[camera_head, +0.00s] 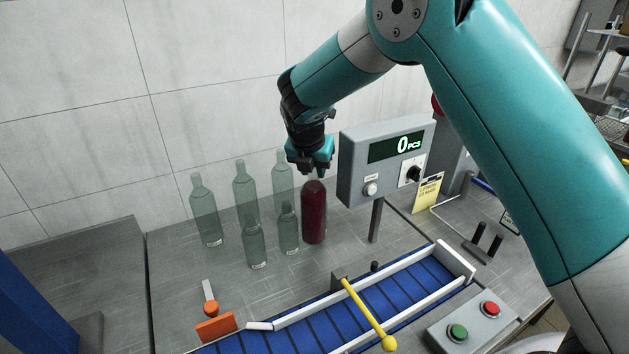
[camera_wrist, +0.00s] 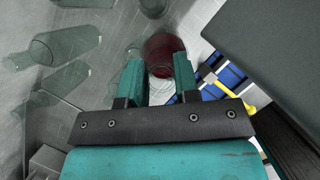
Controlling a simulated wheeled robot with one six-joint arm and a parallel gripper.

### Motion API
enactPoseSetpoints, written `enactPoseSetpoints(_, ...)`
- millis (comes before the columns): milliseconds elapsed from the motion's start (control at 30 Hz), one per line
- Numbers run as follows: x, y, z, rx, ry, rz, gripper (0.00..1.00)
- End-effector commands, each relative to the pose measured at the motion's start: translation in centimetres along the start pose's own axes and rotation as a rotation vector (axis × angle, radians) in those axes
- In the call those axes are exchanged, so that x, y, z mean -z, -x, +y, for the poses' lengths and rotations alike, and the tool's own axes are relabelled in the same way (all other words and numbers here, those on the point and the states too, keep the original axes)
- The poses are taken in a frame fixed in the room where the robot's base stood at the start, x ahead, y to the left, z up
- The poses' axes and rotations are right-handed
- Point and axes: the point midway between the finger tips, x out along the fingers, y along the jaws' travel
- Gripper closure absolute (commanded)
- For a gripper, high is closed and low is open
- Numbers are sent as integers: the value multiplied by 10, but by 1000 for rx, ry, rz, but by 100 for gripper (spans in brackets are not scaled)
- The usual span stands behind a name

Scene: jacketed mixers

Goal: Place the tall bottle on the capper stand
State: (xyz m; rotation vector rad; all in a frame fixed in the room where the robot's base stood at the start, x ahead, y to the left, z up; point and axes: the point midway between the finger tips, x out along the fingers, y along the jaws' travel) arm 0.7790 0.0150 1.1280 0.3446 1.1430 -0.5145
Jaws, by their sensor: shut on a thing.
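A dark red, filled bottle (camera_head: 314,212) stands upright at the right end of a group of clear greenish bottles. My gripper (camera_head: 314,172) is above it and shut on its neck. In the wrist view the red bottle (camera_wrist: 162,50) shows between the two teal fingers (camera_wrist: 158,65). I cannot tell whether its base touches the counter. Three tall clear bottles stand behind and left, one of them here (camera_head: 206,212). Two shorter clear bottles stand in front, one of them here (camera_head: 254,243). I cannot surely identify the capper stand.
A grey counter box (camera_head: 355,180) on a post, reading 0 PCS, stands close right of the red bottle. A blue conveyor (camera_head: 315,322) with white rails and a yellow lever (camera_head: 367,315) lies in front. A black forked fixture (camera_head: 485,243) and a button box (camera_head: 472,325) are at right.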

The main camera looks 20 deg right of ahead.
Motion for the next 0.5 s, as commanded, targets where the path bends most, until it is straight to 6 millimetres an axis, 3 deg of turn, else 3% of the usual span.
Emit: enactPoseSetpoints(500,16,-42,1,-4,-1,-4,100)
